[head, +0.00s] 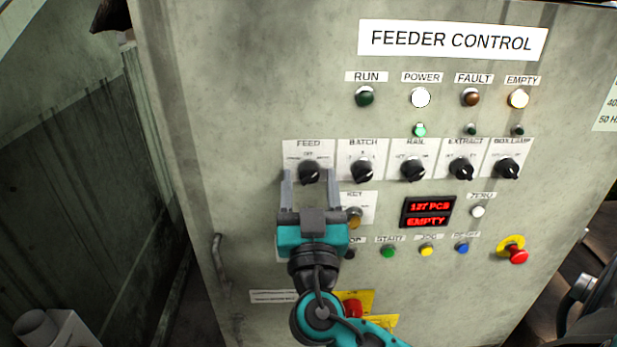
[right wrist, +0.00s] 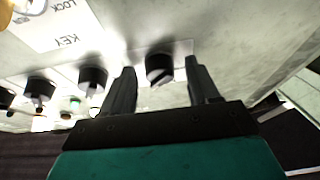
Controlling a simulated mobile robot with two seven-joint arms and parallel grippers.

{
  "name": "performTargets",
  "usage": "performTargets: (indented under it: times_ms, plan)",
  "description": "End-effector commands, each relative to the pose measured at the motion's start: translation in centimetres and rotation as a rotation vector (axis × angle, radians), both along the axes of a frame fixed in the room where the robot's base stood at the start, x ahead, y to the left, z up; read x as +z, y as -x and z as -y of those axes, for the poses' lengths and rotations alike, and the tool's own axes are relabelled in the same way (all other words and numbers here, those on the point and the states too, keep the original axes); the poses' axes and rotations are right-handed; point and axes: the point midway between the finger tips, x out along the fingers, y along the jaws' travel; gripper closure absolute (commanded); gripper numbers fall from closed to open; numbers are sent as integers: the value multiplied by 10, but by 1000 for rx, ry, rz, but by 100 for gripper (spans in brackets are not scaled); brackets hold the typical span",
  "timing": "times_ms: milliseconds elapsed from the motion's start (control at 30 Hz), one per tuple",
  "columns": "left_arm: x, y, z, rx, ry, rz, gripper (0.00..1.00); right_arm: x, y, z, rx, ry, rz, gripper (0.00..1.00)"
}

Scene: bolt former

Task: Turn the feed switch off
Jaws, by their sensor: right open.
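The feed switch (head: 309,172) is a black rotary knob under the FEED label at the left end of the row of knobs on the grey panel. Its white pointer mark is turned off to one side rather than straight up. My right gripper (head: 310,178) is open in front of it, with one finger on each side of the knob. In the right wrist view the knob (right wrist: 159,68) shows between the two spread fingers (right wrist: 160,82), with a gap on both sides. I cannot tell how far the fingertips are from the panel. My left gripper is not in view.
The batch knob (head: 363,172) is close to the right of the feed switch. The key switch (head: 354,217) is below it, beside my gripper. A lit display (head: 428,213) reads 127 PCS, EMPTY. A red emergency button (head: 518,256) is at lower right. A handle (head: 218,262) is at the left edge.

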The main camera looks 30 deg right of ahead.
Motion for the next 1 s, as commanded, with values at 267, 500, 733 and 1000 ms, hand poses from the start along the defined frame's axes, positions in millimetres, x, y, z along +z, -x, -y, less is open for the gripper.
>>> performTargets:
  times_ms: [267, 500, 733, 1000]
  plan:
    - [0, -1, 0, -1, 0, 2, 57, 0, 0, 0, 0, 0, 0, 47]
    - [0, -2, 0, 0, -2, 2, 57, 0, 0, 0, 0, 0, 0, 70]
    - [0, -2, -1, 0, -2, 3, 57, 0, 0, 0, 0, 0, 0, 92]
    - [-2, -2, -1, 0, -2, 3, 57, 0, 0, 1, 0, 17, -9, 96]
